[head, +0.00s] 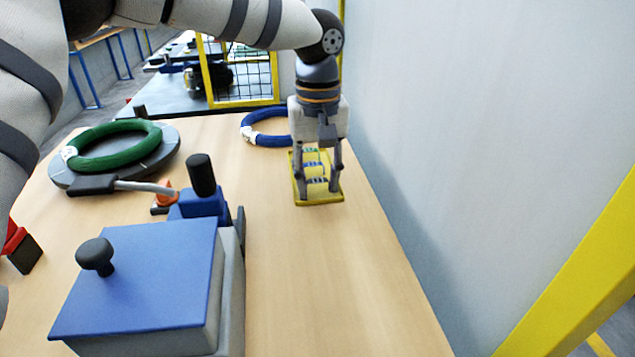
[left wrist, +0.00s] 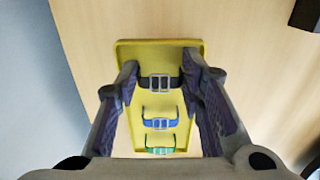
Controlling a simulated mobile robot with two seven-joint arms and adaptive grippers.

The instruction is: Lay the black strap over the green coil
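The green coil (head: 115,160) lies on a round grey turntable (head: 168,155) at the left of the head view, with a white band on its left side. The black strap (left wrist: 160,83) lies at the wide end of a yellow tray (left wrist: 160,50) in the left wrist view. A blue strap (left wrist: 158,124) and a green strap (left wrist: 160,150) lie along the same tray. My left gripper (head: 319,190) points down over the tray. Its fingers are apart on either side of the black strap, close to its ends; whether they touch it cannot be told. My right gripper is out of view.
A blue coil (head: 265,139) lies behind the tray. A blue-topped box (head: 150,275) with a black knob stands at the front left, beside a blue tool (head: 200,205) with a black handle. A wall (head: 430,130) borders the table's right. Table to the tray's front is clear.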

